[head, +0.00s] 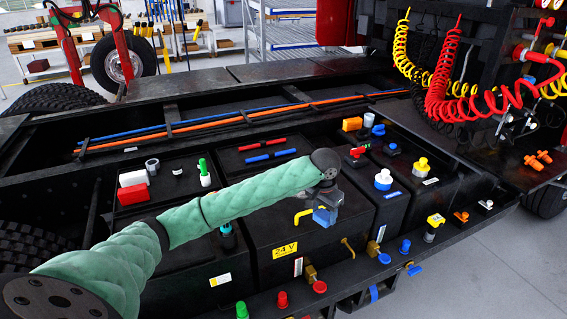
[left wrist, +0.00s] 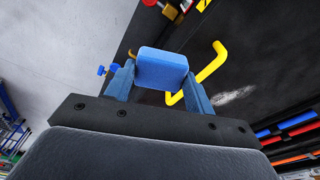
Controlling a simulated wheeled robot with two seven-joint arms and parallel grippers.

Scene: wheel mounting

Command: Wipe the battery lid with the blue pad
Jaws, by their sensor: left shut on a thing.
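The battery lid (head: 285,225) is the flat black top of the box with a yellow 24 V label. It also shows in the left wrist view (left wrist: 255,60), with a pale smudge (left wrist: 233,95) on it. My left gripper (head: 324,205) is over the lid's right part, shut on the blue pad (head: 325,216). In the left wrist view the blue pad (left wrist: 161,69) sits between both fingers. A yellow handle (head: 303,214) on the lid is beside the pad. I cannot tell whether the pad touches the lid. My right gripper is not in view.
Red and blue bars (head: 265,150) lie in a tray behind. White and red blocks (head: 132,187) sit to the left.

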